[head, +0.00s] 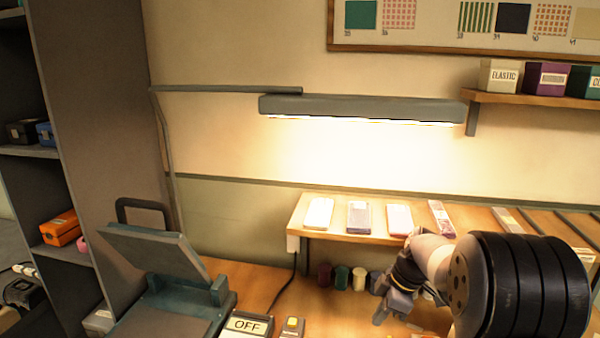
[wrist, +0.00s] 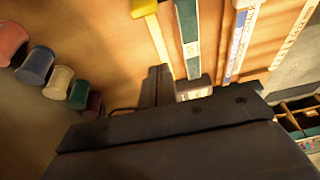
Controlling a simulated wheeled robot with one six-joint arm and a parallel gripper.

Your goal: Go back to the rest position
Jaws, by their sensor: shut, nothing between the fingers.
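My gripper (head: 384,312) is at the lower right of the head view, low in front of the lit ledge, at the end of my bent arm. Its fingers look small and partly hidden there. In the wrist view the dark gripper (wrist: 157,80) fills the lower middle. Its tips are close together, with nothing visible held between them.
A lit ledge (head: 331,235) with several flat pieces runs behind my arm under a lamp (head: 362,107). Several spools (head: 342,277) stand below it. A press-like machine (head: 150,252), an OFF sign (head: 247,325) and a dark shelf unit (head: 100,130) are left.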

